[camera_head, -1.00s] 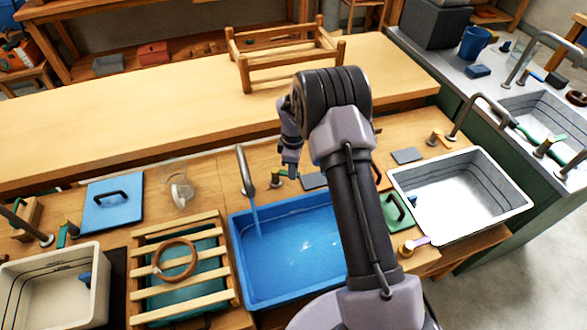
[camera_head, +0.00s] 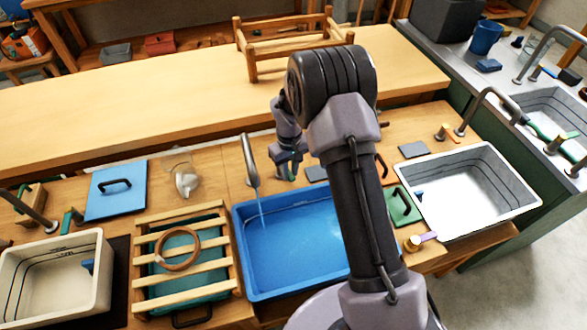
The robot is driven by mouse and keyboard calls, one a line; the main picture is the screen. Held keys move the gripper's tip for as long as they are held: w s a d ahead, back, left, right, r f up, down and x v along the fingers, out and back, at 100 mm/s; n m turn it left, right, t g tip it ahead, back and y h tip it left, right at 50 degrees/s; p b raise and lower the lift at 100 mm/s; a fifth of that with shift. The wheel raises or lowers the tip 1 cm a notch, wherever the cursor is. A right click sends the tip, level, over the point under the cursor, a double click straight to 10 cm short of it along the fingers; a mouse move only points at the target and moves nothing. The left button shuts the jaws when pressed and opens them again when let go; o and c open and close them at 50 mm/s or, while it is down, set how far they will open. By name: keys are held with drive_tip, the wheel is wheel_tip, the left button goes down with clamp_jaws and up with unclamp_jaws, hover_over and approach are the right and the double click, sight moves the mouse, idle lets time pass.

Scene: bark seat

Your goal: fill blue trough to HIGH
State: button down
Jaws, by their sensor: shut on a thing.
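The blue trough (camera_head: 247,270) stands in the counter, left of my arm, with water (camera_head: 290,245) in it. A grey spout (camera_head: 250,160) arches over its back left corner, and a thin stream (camera_head: 262,208) runs from it into the trough. My gripper (camera_head: 288,172) is behind the trough, right of the spout, shut on a small tap handle (camera_head: 293,177) that shows greenish and is mostly hidden by the jaws. My arm covers the trough's right side. Level marks on the trough are too small to read.
A white trough (camera_head: 475,190) stands to the right and a cream trough (camera_head: 55,280) to the left. A slatted rack with a wooden ring (camera_head: 178,250) is beside the blue trough. A blue lid (camera_head: 115,190) and a glass vessel (camera_head: 185,180) lie behind.

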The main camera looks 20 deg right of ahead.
drive_tip(key=shift+s+a+m, duration=0.1)
drive_tip(key=shift+a+m, duration=0.6)
drive_tip(key=shift+m, duration=0.7)
drive_tip(key=shift+a, duration=0.1)
drive_tip(key=c, duration=1.3)
unclamp_jaws()
wheel_tip(320, 180, up, 17)
drive_tip(key=p, duration=0.4)
drive_tip(key=shift+r+p, duration=0.2)
drive_tip(key=shift+p, duration=0.2)
